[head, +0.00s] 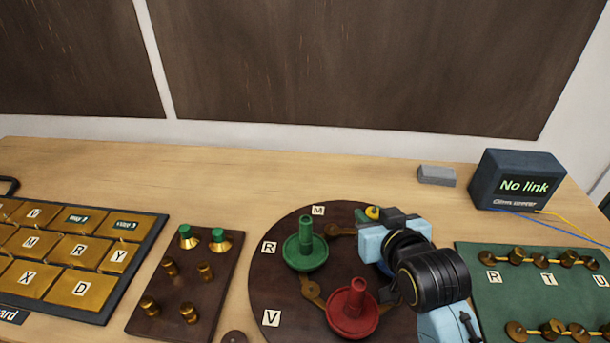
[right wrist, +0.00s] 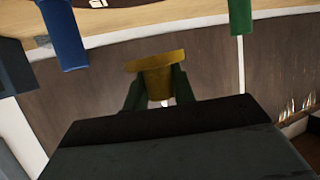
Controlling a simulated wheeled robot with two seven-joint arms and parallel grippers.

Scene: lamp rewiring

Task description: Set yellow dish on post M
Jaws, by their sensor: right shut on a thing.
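My right gripper (head: 374,215) is shut on the yellow dish (head: 373,212), above the back right part of the round dark board (head: 268,290). In the right wrist view, the yellow dish (right wrist: 158,72) sits between the two dark fingers (right wrist: 158,90). The white M label (head: 318,210) is at the board's back edge, left of the gripper. A brass piece (head: 340,230) lies near it; I cannot make out post M clearly. My left gripper is not in view.
On the board stand a green dish (head: 305,250) near label R (head: 269,247) and a red dish (head: 353,308). A blue part (right wrist: 62,35) shows in the wrist view. A brown block with pegs (head: 185,275) is left; a green terminal board (head: 530,290) is right.

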